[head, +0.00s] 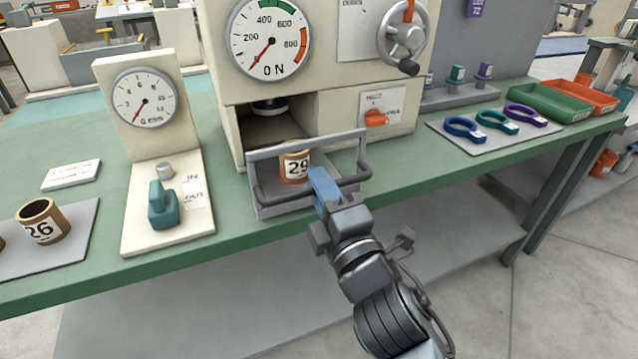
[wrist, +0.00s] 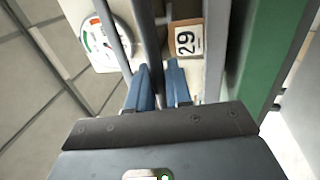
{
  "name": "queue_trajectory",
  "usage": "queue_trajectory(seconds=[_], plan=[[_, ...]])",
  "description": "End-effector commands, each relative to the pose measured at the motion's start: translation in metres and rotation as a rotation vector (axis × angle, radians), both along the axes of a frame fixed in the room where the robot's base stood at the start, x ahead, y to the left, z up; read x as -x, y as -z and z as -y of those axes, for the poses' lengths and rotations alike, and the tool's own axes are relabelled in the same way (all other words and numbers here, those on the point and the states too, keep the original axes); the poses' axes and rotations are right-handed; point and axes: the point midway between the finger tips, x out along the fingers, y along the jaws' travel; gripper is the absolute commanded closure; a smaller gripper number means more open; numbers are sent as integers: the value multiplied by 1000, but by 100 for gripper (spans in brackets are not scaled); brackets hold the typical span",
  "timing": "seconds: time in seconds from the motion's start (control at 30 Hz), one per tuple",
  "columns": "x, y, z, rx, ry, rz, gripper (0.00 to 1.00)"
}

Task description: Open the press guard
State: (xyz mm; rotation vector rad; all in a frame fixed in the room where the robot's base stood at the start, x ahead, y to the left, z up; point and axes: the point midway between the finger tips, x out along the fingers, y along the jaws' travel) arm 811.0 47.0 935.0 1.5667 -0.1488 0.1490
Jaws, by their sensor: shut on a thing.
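The press guard (head: 262,154) is a grey rectangular frame with a dark bar handle (head: 275,204) across its front. It stands at the front of the press opening, and part of the opening shows above it. A copper-brown cup labelled 29 (head: 294,165) shows through the frame; its label also shows in the wrist view (wrist: 186,40). My gripper (head: 322,185) has its blue fingers at the handle. In the wrist view the fingers (wrist: 158,80) close around the dark handle bar (wrist: 150,40). The fingers hide part of the handle in the head view.
The cream press (head: 330,105) carries a dial (head: 270,40), a handwheel (head: 403,35) and an orange knob (head: 376,118). A smaller gauge stand (head: 145,100) with a teal lever is at left. Coloured rings (head: 497,122) lie on a mat at right. The floor in front is clear.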

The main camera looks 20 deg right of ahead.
Motion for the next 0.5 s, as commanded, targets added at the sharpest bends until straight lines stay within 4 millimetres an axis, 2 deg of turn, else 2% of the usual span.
queue_trajectory(seconds=[0.13,0.17,0.3,0.5], plan=[[0,1,0,0,1,-3,100],[0,1,0,0,1,-3,80],[0,1,0,0,1,-2,66],[0,1,0,0,0,-1,65]])
